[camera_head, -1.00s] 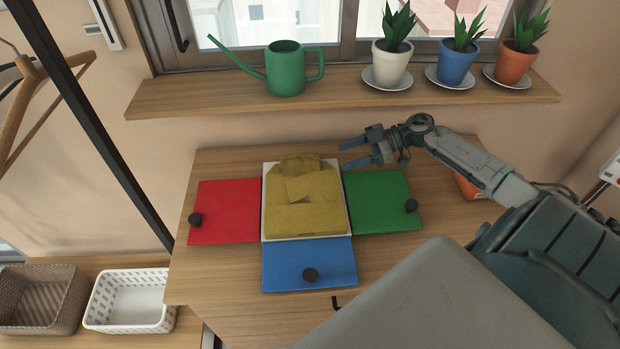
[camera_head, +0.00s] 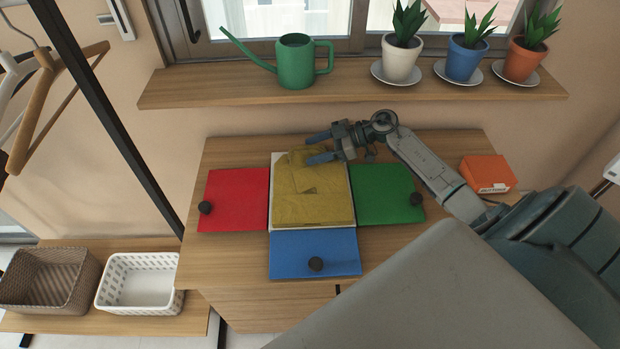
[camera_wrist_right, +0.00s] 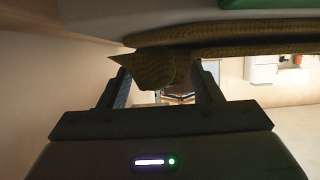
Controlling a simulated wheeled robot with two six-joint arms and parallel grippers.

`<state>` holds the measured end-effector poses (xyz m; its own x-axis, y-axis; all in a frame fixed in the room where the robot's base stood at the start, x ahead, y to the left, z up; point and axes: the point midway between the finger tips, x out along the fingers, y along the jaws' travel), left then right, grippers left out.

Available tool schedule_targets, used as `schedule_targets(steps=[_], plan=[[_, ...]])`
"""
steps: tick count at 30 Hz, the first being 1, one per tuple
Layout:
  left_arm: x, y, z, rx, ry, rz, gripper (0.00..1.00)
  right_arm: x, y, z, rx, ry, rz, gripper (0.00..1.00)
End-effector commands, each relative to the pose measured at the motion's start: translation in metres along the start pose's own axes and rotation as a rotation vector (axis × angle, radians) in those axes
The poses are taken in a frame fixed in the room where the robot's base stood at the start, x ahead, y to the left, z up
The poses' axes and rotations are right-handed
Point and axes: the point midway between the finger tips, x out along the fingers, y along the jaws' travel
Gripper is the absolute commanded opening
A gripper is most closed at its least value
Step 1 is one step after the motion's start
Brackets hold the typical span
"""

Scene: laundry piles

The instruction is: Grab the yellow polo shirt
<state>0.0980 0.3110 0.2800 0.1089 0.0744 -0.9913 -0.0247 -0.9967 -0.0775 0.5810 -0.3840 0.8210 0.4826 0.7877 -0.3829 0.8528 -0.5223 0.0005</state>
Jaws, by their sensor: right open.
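The yellow polo shirt (camera_head: 312,203) lies folded on the white centre panel (camera_head: 344,227) of a folding board on the table. My right gripper (camera_head: 314,147) is open at the shirt's far edge, near its collar end. In the right wrist view, a yellow fold of the shirt (camera_wrist_right: 152,70) hangs between the fingertips of the right gripper (camera_wrist_right: 160,75), with space beside it. I cannot tell whether either finger touches it. My left gripper is not in view.
Red (camera_head: 235,200), green (camera_head: 386,193) and blue (camera_head: 292,255) panels with black knobs surround the shirt. A shelf (camera_head: 350,90) with a green watering can (camera_head: 296,62) and potted plants is behind. An orange box (camera_head: 488,173) sits right. Baskets (camera_head: 138,284) stand lower left.

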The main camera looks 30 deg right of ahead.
Motion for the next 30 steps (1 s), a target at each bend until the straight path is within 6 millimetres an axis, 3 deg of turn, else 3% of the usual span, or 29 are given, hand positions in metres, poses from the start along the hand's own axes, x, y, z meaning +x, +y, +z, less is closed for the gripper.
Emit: schedule_targets(steps=[4, 12, 23, 30], plan=[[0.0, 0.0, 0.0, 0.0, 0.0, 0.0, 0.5, 0.0, 0.0, 0.001, 0.0, 0.0, 0.0, 0.56], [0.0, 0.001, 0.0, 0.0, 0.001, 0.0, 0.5, 0.0, 0.0, 0.001, 0.001, 0.0, 0.0, 0.05], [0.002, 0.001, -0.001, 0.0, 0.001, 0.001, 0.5, -0.003, 0.0, -0.004, 0.0, 0.0, 0.001, 0.05], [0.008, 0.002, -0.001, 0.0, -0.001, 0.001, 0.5, -0.014, 0.0, -0.032, -0.005, 0.0, 0.001, 0.05]])
